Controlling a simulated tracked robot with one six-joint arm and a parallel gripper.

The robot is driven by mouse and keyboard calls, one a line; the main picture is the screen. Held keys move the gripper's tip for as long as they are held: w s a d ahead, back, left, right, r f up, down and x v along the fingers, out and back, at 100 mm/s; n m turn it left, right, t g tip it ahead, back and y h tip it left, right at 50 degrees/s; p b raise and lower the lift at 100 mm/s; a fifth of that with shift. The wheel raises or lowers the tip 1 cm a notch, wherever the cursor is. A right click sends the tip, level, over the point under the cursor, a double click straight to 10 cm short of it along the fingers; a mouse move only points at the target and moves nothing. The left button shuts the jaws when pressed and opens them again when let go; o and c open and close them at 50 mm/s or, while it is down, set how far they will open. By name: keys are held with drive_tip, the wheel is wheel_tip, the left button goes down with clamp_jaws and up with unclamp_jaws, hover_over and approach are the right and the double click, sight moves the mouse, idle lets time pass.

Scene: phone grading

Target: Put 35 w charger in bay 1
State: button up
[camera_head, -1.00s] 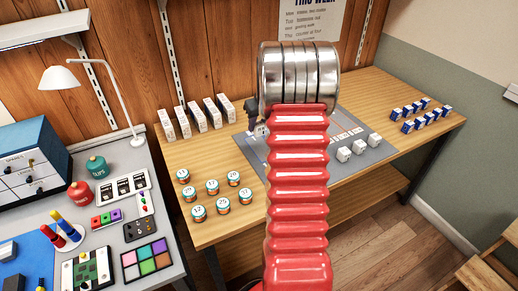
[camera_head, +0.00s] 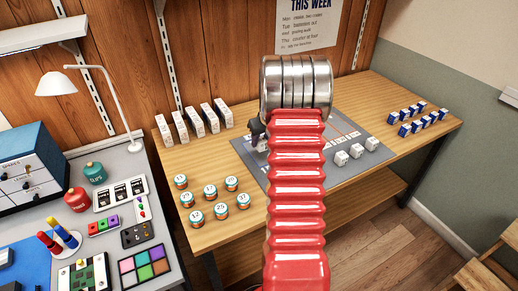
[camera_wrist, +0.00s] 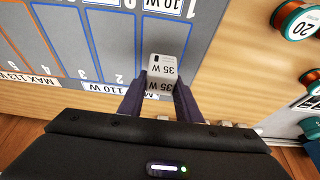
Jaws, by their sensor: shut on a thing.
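The 35 W charger (camera_wrist: 163,62) is a small white block with "35 W" printed on it. My gripper (camera_wrist: 161,82) is shut on it, with a dark finger on each side. In the wrist view it is over the grey mat (camera_wrist: 100,45), at the end of the numbered row beside 2. The bay 1 number is not visible there; the charger and gripper cover that area. I cannot tell whether the charger touches the mat. Three other white chargers (camera_head: 356,151) stand on the mat's right part.
Several numbered tins (camera_head: 222,210) stand on the table left of the mat; one also shows in the wrist view (camera_wrist: 297,20). White boxes (camera_head: 195,122) stand behind them. Blue-and-white boxes (camera_head: 418,119) are at the right. A cluttered grey table (camera_head: 148,165) adjoins at the left.

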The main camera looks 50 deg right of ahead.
drive_tip(key=shift+f, duration=0.15)
drive_tip(key=shift+f, duration=1.8)
drive_tip(key=o, duration=1.1)
drive_tip(key=shift+f, duration=0.1)
drive_tip(key=v, duration=1.2)
drive_tip(key=shift+a, duration=0.1)
drive_tip(key=shift+a, duration=0.1)
